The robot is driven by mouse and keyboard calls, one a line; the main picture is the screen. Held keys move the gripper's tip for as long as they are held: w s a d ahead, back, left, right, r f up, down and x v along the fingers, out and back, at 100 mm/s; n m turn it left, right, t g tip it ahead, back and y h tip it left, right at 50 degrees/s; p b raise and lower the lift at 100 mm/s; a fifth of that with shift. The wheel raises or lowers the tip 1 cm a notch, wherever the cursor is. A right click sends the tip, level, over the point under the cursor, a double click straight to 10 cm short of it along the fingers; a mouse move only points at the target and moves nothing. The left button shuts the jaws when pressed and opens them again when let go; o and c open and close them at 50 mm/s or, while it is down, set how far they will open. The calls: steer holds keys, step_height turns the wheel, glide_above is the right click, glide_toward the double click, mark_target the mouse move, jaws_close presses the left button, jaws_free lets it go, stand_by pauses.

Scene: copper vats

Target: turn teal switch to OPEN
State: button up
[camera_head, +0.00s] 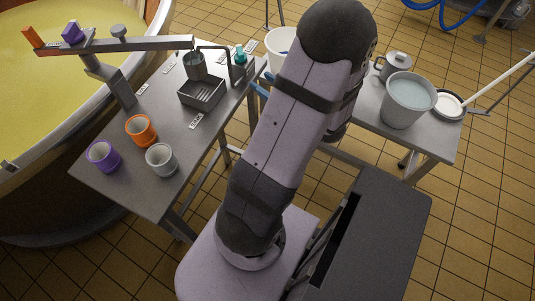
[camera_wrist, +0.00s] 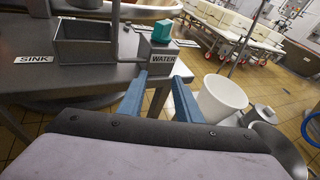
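The teal switch (camera_wrist: 162,31) is a small teal knob on top of a grey box (camera_wrist: 150,48) labelled WATER. In the head view the teal switch (camera_head: 240,54) stands at the table's far right corner, beside the dark faucet pipe. My gripper (camera_wrist: 158,80) shows two blue fingers spread apart with nothing between them. They point toward the WATER box from in front and below the knob, apart from the knob. In the head view only bits of the blue fingers show left of my arm, which hides the rest. The small labels near the switch are too small to read.
A large vat (camera_head: 70,80) stands left. A second table (camera_head: 435,145) with a bucket (camera_head: 408,103) stands right.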

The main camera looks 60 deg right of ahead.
steer(key=s+a+f+n+g+y+p, duration=0.1)
steer(key=s+a+f+n+g+y, duration=0.6)
steer(key=a+f+n+y, duration=0.4)
steer(key=shift+s+a+f+n+g, duration=0.3)
steer(key=shift+s+a+f+n, duration=0.7)
steer(key=shift+a+n, duration=0.5)
steer(key=shift+w+d+f, duration=0.1)
step_height(320, 180, up, 28)
steer(key=r+n+g+h+p, duration=0.1)
steer(key=n+g+h+p, duration=0.45)
steer(key=n+p, duration=1.25)
glide_above(239, 48)
steer(key=p, duration=0.2)
steer(key=shift+f+m+g, duration=0.25)
steer(key=shift+m, duration=0.75)
steer(key=shift+f+p, duration=1.2)
steer(key=shift+f, duration=2.55)
steer(key=shift+c, duration=0.7)
